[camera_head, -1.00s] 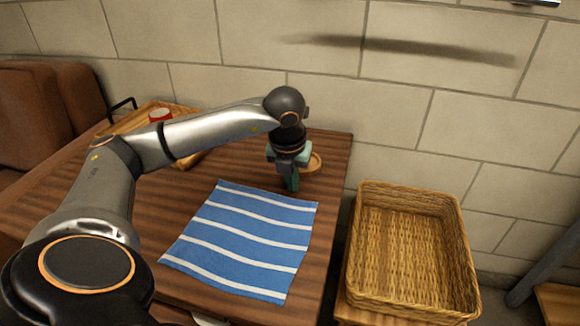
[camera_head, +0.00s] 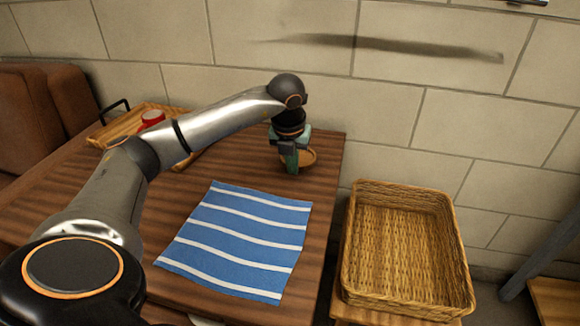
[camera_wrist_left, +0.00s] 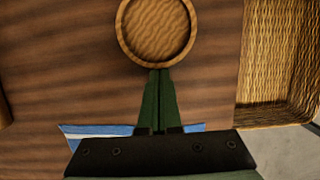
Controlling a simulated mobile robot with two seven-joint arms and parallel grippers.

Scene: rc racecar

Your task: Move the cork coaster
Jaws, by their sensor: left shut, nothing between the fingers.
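The cork coaster (camera_wrist_left: 157,28) is a round, light brown disc with a raised rim, lying on the wooden table near its back right corner. In the head view the coaster (camera_head: 309,157) is partly hidden behind my left gripper (camera_head: 291,172). In the left wrist view my left gripper (camera_wrist_left: 159,72) has its green fingers shut together and empty. Their tips appear right at the coaster's near rim; I cannot tell whether they touch it. My right gripper is not in view.
A blue and white striped cloth (camera_head: 238,240) lies flat on the table (camera_head: 120,222) in front of the gripper. A wicker basket (camera_head: 352,250) stands right of the table. A wooden tray (camera_head: 112,133) with a red-topped item (camera_head: 152,117) is at the back left.

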